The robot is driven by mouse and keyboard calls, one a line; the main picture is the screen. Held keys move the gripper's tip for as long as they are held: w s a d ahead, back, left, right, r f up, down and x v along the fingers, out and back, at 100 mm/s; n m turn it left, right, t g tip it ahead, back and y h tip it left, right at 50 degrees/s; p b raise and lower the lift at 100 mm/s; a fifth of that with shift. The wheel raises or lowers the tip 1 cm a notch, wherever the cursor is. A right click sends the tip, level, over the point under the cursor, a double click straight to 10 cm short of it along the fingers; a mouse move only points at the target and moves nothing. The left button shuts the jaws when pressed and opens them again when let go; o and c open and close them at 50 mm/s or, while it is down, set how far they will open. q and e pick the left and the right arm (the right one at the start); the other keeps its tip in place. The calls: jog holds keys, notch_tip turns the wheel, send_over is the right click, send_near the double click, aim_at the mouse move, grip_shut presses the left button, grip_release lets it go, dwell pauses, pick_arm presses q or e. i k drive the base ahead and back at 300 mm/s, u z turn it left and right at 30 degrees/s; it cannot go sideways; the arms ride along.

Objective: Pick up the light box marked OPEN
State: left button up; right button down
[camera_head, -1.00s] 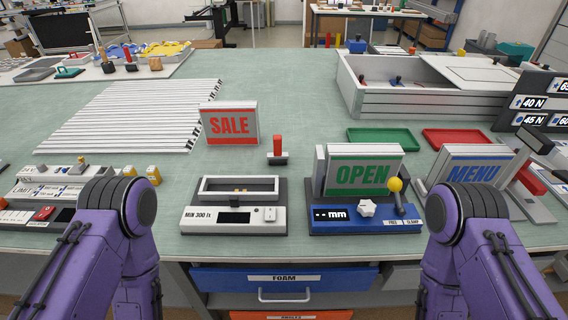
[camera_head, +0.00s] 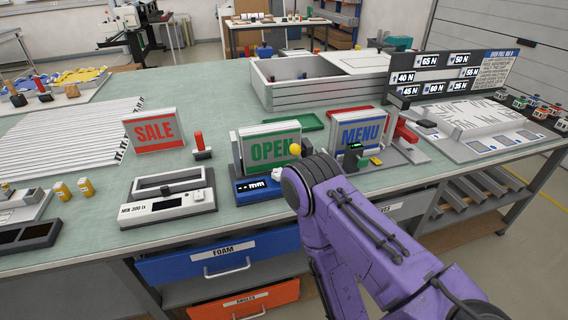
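The light box marked OPEN (camera_head: 270,149) stands upright on a blue device with a display reading mm (camera_head: 256,189) and a yellow ball knob (camera_head: 295,149). The light box marked SALE (camera_head: 154,131) stands to its left, and the light box marked MENU (camera_head: 361,134) to its right. My purple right arm comes in from the lower right, its rounded joint in front of the right part of the blue device. My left arm and gripper are out of view.
A grey light-meter tray marked MIN 300 lx (camera_head: 168,206) is left of the blue device. A red-handled tool (camera_head: 200,143) stands between SALE and OPEN. A large grey crate (camera_head: 310,91) and a green tray (camera_head: 311,122) lie behind. A force board (camera_head: 450,76) stands at the right.

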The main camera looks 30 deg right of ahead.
aim_at(271, 148)
jog(key=k, duration=0.2)
jog(key=z, duration=1.2)
